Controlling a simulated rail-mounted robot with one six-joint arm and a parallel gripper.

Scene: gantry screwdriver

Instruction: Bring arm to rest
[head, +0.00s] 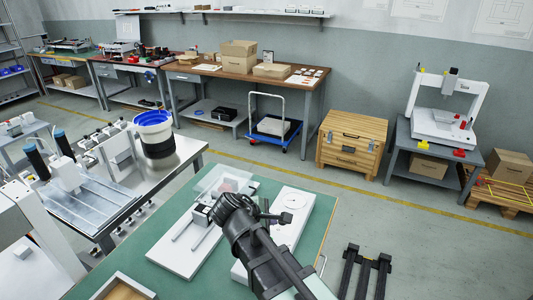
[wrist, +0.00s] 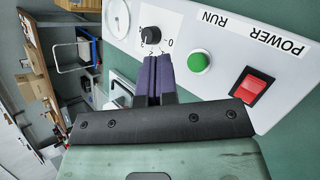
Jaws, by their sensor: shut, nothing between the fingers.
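My arm reaches up from the bottom of the head view over the green table (head: 165,262). In the wrist view my gripper (wrist: 155,60) shows purple-padded fingers pressed together with nothing between them. The fingers are in front of a white control panel (wrist: 215,25), close to a black rotary knob (wrist: 151,36). I cannot tell whether they touch it. A green button (wrist: 198,62) and a red rocker switch (wrist: 254,88) sit to the right of the fingers. In the head view the fingertips are hard to make out.
A white plate with rails (head: 187,248) lies on the table left of my arm. A feeder with a blue-rimmed bowl (head: 153,120) stands at the left. Open floor (head: 430,235) lies at the right.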

